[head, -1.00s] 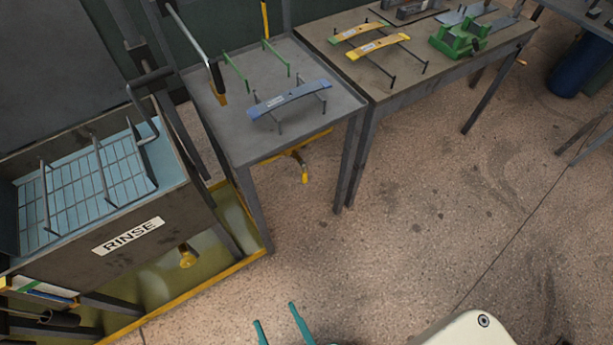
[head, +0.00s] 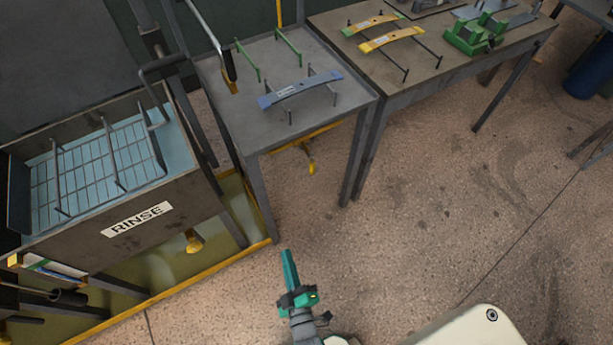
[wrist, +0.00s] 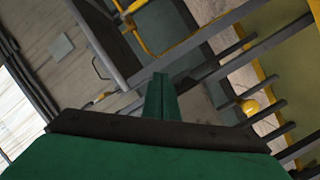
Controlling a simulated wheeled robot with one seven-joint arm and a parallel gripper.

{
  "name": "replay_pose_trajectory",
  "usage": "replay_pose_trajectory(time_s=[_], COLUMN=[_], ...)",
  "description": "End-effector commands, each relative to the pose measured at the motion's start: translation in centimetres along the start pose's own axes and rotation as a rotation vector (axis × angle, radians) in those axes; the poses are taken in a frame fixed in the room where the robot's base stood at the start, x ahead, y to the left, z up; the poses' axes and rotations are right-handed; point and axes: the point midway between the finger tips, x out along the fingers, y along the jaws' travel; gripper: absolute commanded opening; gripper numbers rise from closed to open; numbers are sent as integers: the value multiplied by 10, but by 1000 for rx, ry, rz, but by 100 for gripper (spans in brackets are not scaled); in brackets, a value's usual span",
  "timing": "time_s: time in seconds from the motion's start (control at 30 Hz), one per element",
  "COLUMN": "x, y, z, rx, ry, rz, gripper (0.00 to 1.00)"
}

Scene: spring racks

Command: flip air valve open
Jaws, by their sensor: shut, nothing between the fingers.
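A yellow lever (head: 311,166) hangs under the front edge of the small grey table, beside a yellow pipe (head: 300,141). A second yellow fitting (head: 193,243) sits below the rinse tank. Neither is labelled, so I cannot tell for certain which is the air valve. My gripper (head: 288,252) has teal fingers that are shut and empty. It is above the floor, in front of the grey table and apart from both fittings. In the wrist view, my shut fingers (wrist: 160,78) point toward table frames, with the yellow pipe (wrist: 143,40) above and a yellow fitting (wrist: 250,107) at right.
The rinse tank (head: 185,186) holds a wire basket. The small grey table (head: 240,128) bears a blue leaf spring (head: 300,88) on a rack. A workbench (head: 400,85) with yellow springs and a green fixture stands at right.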

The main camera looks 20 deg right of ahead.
Motion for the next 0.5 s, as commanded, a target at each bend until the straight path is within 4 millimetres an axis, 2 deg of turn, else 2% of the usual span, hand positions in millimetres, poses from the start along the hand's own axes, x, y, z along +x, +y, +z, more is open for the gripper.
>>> replay_pose_trajectory(time_s=[0.03, 0.27, 0.5], x=[16, 81, 148], y=[-1, -1, 10], z=[7, 36, 62], rx=[-45, -282, -517], ry=[-4, -36, -85], rz=[17, 79, 133], gripper=[0, 0, 0])
